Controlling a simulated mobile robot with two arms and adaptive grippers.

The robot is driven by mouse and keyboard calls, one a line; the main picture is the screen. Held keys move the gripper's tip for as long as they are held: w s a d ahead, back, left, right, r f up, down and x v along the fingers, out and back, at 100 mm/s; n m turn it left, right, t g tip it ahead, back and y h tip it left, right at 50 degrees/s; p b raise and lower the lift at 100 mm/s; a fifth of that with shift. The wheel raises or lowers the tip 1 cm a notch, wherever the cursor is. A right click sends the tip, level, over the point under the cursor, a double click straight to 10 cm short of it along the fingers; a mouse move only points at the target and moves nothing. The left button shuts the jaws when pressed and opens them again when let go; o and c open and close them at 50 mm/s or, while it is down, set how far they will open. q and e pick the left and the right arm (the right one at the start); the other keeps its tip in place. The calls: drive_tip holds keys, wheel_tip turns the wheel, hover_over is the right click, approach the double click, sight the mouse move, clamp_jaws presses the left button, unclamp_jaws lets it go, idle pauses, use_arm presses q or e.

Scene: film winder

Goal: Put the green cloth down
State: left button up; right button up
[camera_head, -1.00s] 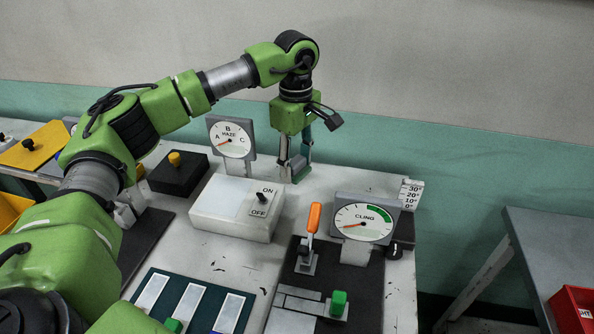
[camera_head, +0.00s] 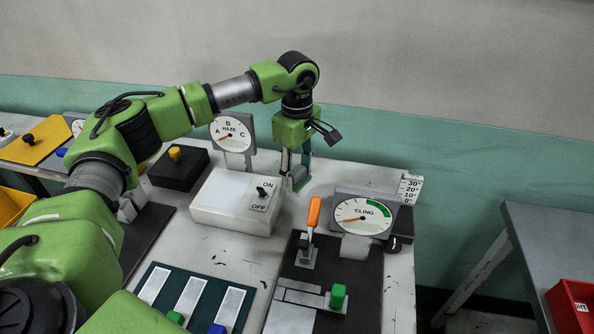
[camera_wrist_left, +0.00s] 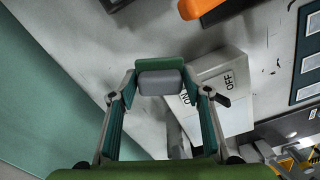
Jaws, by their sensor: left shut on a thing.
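My left gripper (camera_head: 295,178) points down behind the white switch box, beside the HAZE dial. It is shut on a small pad with a green part and a grey part, which I take to be the green cloth (camera_wrist_left: 160,64). In the left wrist view the pad sits between the fingertips of the left gripper (camera_wrist_left: 160,84). In the head view only a little green of the cloth (camera_head: 301,184) shows at the fingertips, low over the bench top. I cannot tell whether it touches the bench. My right gripper is not in view.
The white ON/OFF switch box (camera_head: 235,203) stands just in front of the gripper. The HAZE dial (camera_head: 232,133) is to its left. The CLING dial (camera_head: 363,215) and an orange-handled lever (camera_head: 313,213) are to the right. The bench's back right part (camera_head: 345,178) is bare.

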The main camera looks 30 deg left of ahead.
sight(297, 170)
use_arm(q)
drive_tip(key=o, duration=0.8)
drive_tip(key=shift+o, duration=0.9)
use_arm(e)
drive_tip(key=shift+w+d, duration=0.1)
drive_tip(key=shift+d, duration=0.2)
use_arm(q)
drive_tip(key=shift+r, duration=0.1)
drive_tip(key=shift+r+p, duration=0.5)
drive_tip(key=shift+r, duration=0.15)
drive_tip(key=shift+w+r+b, duration=0.1)
drive_tip(key=shift+r+b, duration=0.2)
drive_tip(key=shift+r, duration=0.1)
wheel_tip(297, 170, up, 11)
drive_tip(key=b, duration=0.2)
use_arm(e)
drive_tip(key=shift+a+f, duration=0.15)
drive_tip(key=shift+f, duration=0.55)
